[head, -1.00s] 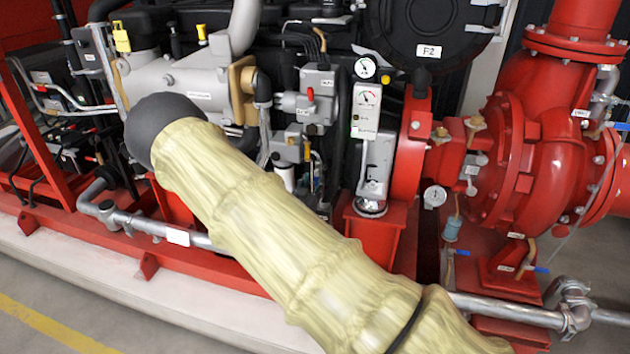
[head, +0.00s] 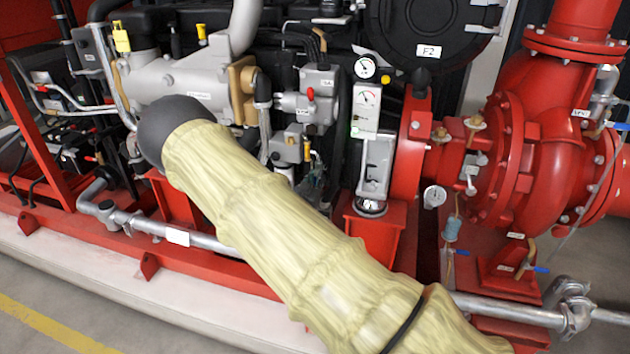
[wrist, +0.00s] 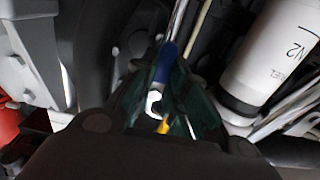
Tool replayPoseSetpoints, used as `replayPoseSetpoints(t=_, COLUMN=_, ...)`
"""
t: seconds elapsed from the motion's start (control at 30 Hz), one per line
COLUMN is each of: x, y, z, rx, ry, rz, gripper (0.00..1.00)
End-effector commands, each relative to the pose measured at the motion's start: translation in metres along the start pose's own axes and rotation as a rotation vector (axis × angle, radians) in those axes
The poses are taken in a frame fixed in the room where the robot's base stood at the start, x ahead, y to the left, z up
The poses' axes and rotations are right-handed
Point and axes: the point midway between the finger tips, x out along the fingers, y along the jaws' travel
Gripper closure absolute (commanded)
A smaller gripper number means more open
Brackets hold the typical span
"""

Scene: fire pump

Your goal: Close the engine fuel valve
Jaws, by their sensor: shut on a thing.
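In the wrist view, my gripper (wrist: 170,105) has its dark green fingers closed in around a small blue valve handle (wrist: 165,62). A pale metal fitting (wrist: 153,103) and a small yellow part (wrist: 163,127) show between the fingers. No label on this valve is readable, so I cannot confirm which valve it is. In the head view, my sleeved arm crosses the middle of the engine, and I cannot make out the gripper or the blue handle clearly there.
A white cylinder marked N2 (wrist: 275,50) stands close to the right of my gripper, with thin pipes around it. In the head view, a red pump (head: 540,165) is at the right and a gauge panel (head: 367,105) near the middle. Floor shows at the lower left.

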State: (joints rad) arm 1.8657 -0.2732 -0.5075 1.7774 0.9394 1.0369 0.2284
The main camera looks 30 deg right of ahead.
Motion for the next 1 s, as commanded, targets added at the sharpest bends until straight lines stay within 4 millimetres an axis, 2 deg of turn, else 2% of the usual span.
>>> replayPoseSetpoints(t=0.37, x=0.001, y=-0.001, z=0.0, rx=0.103, ry=0.0, rz=0.002, gripper=1.0)
replayPoseSetpoints(t=1.0, x=0.001, y=-0.011, z=-0.002, rx=0.673, ry=0.0, rz=0.002, gripper=1.0)
